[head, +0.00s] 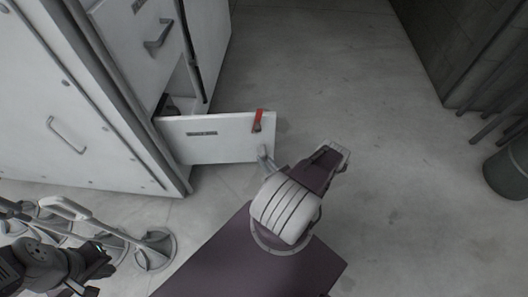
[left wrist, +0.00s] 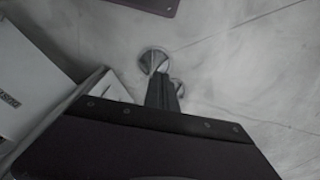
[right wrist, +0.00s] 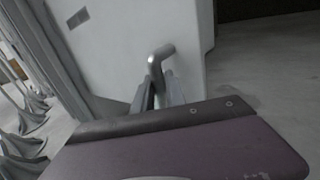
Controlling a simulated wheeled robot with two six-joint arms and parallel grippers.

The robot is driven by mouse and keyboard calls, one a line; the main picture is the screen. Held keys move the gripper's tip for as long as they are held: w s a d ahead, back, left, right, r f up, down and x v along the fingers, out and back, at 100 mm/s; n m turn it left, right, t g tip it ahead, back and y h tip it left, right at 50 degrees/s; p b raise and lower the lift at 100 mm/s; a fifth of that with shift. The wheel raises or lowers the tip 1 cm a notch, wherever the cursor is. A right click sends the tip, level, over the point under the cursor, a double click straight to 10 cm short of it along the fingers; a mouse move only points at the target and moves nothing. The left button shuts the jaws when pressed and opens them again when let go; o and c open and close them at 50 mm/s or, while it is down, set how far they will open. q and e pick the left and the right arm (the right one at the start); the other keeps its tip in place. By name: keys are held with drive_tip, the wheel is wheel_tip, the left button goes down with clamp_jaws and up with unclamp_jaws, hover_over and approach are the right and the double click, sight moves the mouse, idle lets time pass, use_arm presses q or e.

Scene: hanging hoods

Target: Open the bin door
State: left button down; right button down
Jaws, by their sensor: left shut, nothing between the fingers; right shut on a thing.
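The bin door (head: 230,150) is a white panel with a dark label and a red tag (head: 258,120) at its top edge. It stands out from the white cabinet (head: 110,90), with an open gap behind it. Its grey handle (right wrist: 160,55) is at the panel's free end. My right gripper (right wrist: 160,88) is shut on this handle; in the head view its fingers (head: 266,158) show at the door's right end. My left gripper (left wrist: 163,90) is shut and empty, low at the left, above the floor and away from the door.
Grey chair-like stands with round feet (head: 155,250) stand beside my left arm. Another handle (head: 158,33) is on the cabinet's upper panel. A dark round bin (head: 508,170) stands at the far right. The concrete floor (head: 400,200) between is clear.

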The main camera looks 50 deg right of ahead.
drive_tip(key=shift+s+a, duration=0.2)
drive_tip(key=shift+a, duration=0.2)
drive_tip(key=c, duration=1.4)
unclamp_jaws()
drive_tip(key=shift+o, duration=0.2)
drive_tip(key=s+a+p, duration=0.1)
drive_tip(key=s+p, duration=0.1)
drive_tip(key=s, duration=0.6)
drive_tip(key=shift+s+a, duration=0.35)
drive_tip(key=shift+s, duration=0.05)
